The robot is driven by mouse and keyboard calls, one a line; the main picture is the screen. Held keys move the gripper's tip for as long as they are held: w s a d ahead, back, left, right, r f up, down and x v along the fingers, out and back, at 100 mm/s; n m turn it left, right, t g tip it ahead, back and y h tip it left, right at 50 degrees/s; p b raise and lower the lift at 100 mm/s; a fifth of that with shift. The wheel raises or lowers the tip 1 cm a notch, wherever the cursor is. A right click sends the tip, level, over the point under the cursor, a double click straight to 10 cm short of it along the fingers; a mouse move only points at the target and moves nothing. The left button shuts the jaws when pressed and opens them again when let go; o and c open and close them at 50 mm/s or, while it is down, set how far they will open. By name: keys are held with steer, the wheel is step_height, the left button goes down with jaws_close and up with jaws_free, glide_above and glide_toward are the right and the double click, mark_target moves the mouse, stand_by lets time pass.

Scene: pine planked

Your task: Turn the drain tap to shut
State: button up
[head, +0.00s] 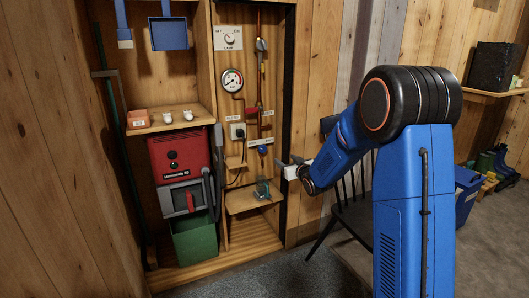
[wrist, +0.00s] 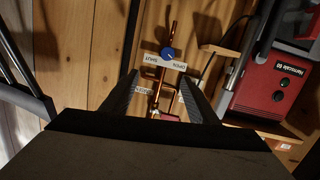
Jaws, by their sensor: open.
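A blue tap (head: 262,149) sits low on the copper pipe in the open cabinet, in the head view. In the wrist view the tap (wrist: 168,54) appears upside down at a label plate (wrist: 151,58) with words at both sides, seemingly SHUT and OPEN. Its exact handle angle is too small to tell. My gripper (head: 287,163) is just right of and below the tap in the head view, apart from it. In the wrist view my gripper (wrist: 160,78) is open and empty, its two dark fingers spread, with the tap beyond the tips.
A red handle (head: 252,110) and a pressure gauge (head: 232,80) are above the tap. A small shelf (head: 250,200) with a clear object stands below. A red machine (head: 181,155) and green bin (head: 194,238) are left. A dark chair (head: 355,215) stands behind my arm.

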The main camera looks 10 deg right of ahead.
steer(key=t+y, duration=0.1)
steer(key=y, duration=0.1)
glide_toward(263, 149)
steer(key=shift+n, duration=0.4)
steer(key=x, duration=0.8)
steer(key=shift+w+f, duration=0.1)
steer(key=shift+w, duration=0.2)
steer(key=c, duration=1)
